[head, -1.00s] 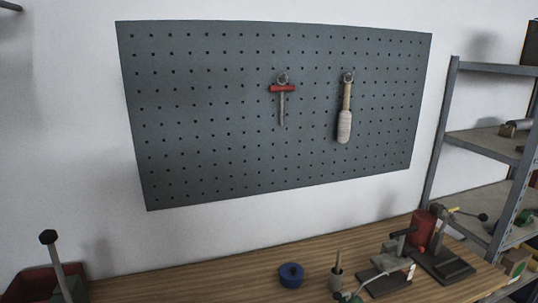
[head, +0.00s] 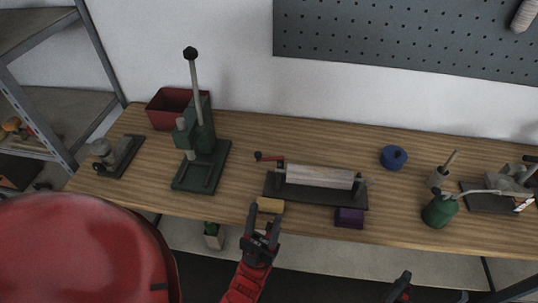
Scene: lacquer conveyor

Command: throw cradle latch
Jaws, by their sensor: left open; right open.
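A dark base (head: 310,200) with a pale roller (head: 320,176) lying in its end supports sits near the front of the wooden bench. A small crank with a red knob (head: 262,156) sticks out at its left end. I cannot pick out a latch for certain at this size. My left gripper (head: 265,214) is open and empty, pointing up at the bench's front edge, just below a yellow block (head: 270,205). My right gripper (head: 432,292) is open at the bottom edge, with only its dark fingertips showing.
A green lever press (head: 201,165) and a red bin (head: 172,109) stand left on the bench (head: 240,130). A purple block (head: 349,218) lies at the front. A blue ring (head: 393,157) and green oil can (head: 440,211) stand right. Bench space behind the roller is clear.

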